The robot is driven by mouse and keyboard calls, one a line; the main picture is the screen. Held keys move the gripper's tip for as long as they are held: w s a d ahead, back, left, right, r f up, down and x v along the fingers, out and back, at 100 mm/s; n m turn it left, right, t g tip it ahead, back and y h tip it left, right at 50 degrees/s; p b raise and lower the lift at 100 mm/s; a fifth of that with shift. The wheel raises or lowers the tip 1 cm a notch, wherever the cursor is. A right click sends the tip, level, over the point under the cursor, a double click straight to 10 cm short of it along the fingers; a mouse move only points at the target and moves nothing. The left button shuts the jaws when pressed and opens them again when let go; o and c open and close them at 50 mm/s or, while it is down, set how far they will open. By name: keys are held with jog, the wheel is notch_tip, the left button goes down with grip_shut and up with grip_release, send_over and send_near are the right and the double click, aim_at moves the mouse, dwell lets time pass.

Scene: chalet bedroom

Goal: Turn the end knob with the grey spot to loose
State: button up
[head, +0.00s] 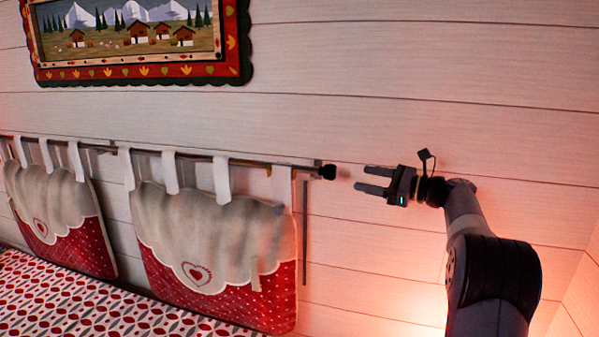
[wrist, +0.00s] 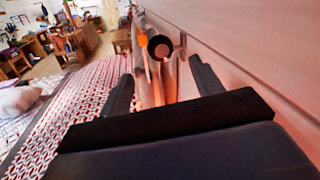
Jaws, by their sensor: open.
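The dark end knob (head: 327,172) sits at the right end of a thin curtain-style rod (head: 240,162) on the wall. In the wrist view the knob (wrist: 160,47) shows end-on as a dark ring with a reddish-brown face. I cannot make out a grey spot on it. My gripper (head: 363,179) is open and empty, a short gap to the right of the knob, its fingers pointing left toward it. In the wrist view the knob appears between and beyond the two fingertips, apart from both.
Two red and cream cushions (head: 210,235) hang from the rod by white tabs. A wall bracket (head: 318,163) holds the rod beside the knob. A patterned bed (head: 90,300) lies below. A framed picture (head: 150,75) hangs above. The wall around the gripper is bare.

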aim_at(331, 173)
jog(key=p+x, duration=0.2)
jog(key=x, duration=0.8)
jog(key=shift+w+a+p, duration=0.25)
jog(key=shift+p, duration=0.15)
jog(key=c, duration=1)
